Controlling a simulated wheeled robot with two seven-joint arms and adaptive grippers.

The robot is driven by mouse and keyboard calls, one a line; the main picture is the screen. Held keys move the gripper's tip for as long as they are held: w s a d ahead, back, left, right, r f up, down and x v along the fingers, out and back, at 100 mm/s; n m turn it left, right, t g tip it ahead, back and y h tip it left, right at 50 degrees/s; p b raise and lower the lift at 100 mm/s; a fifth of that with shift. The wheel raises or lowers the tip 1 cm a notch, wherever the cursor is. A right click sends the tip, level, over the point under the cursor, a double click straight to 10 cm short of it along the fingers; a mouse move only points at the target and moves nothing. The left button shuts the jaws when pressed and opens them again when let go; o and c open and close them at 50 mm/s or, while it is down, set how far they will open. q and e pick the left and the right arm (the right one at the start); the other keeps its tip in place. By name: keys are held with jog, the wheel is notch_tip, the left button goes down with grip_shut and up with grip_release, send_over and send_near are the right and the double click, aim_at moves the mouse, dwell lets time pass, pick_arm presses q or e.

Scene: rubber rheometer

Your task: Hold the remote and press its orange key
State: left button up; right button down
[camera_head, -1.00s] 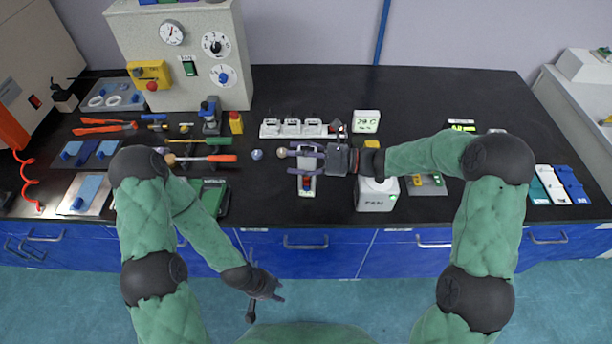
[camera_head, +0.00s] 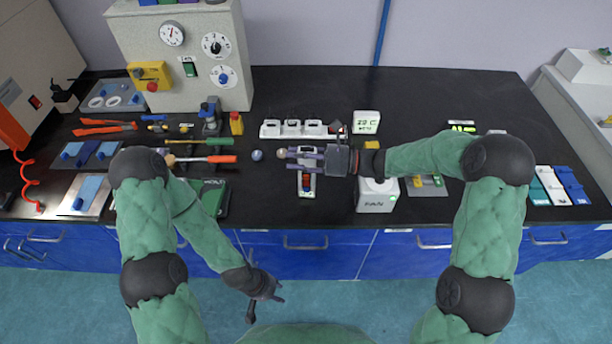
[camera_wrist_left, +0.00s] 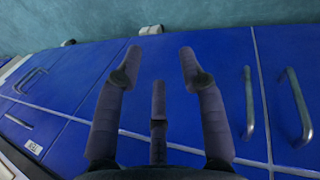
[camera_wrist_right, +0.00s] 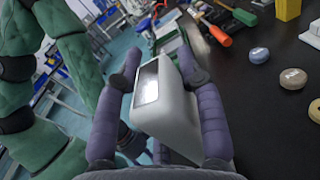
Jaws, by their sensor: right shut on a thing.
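The remote is a white handheld body (camera_head: 306,190) with small red and blue marks, at the front middle of the bench in the head view. My right gripper (camera_head: 292,156) is shut on it from the right. The right wrist view shows a tilted white body (camera_wrist_right: 172,125) with a grey screen between the fingers. I cannot make out an orange key; the fingers cover part of the remote. My left gripper (camera_head: 279,291) is open and empty, low in front of the blue drawers. Its spread fingers (camera_wrist_left: 160,52) also show in the left wrist view.
A white FAN box (camera_head: 377,196) stands just right of the remote. A white display (camera_head: 366,121) and a row of white sockets (camera_head: 295,129) stand behind. Two small round knobs lie left of the gripper. Tools and a dark green case (camera_head: 213,198) lie farther left.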

dwell(0.5)
pick_arm(q)
grip_shut()
dwell(1.1)
